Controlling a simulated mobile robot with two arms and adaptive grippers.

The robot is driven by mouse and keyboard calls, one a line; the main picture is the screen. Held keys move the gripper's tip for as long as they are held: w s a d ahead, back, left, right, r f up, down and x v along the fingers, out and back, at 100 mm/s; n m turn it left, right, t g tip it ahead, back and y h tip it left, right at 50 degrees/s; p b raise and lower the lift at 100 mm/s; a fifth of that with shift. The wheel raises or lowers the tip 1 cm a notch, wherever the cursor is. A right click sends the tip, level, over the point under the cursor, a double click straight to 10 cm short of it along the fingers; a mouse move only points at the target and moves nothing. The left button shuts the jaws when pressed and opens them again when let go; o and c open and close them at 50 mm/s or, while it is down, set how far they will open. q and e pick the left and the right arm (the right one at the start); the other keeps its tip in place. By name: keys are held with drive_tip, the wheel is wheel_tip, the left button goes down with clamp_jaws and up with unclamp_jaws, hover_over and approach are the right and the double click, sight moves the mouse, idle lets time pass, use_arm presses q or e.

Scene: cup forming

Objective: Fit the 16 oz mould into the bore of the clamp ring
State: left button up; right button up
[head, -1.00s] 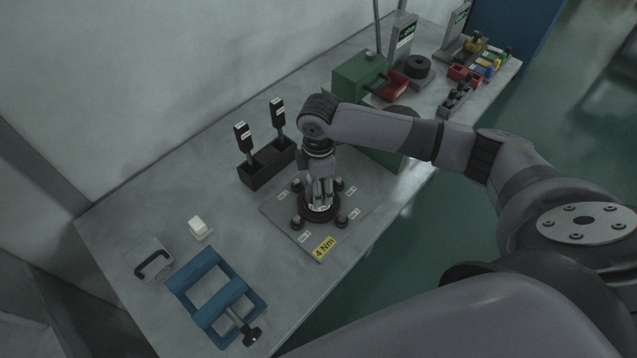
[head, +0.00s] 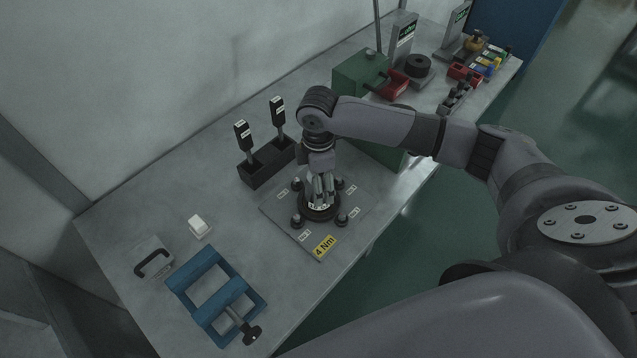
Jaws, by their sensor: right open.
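The clamp ring (head: 309,216) is a dark ring on a grey plate (head: 281,208) with several black knobs around it and a yellow "4 Nm" label. The mould shows only as a pale, labelled bit inside the ring; the fingers and ring hide most of it, so I cannot tell how deep it sits. My right gripper (head: 321,200) points down over the ring, with its fingers open around the middle of it. I cannot tell whether the fingers touch the mould. My left gripper is not in view.
A black holder (head: 266,170) with two black-handled tools stands behind the plate. A blue vise-like frame (head: 213,294), a white block (head: 199,226) and a grey handled case (head: 153,261) are at left. A green box (head: 358,78) and red bins stand at the back right.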

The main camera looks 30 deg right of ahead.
wheel_tip(320, 180, up, 11)
drive_tip(key=shift+f+b, duration=0.1)
drive_tip(key=shift+b, duration=0.7)
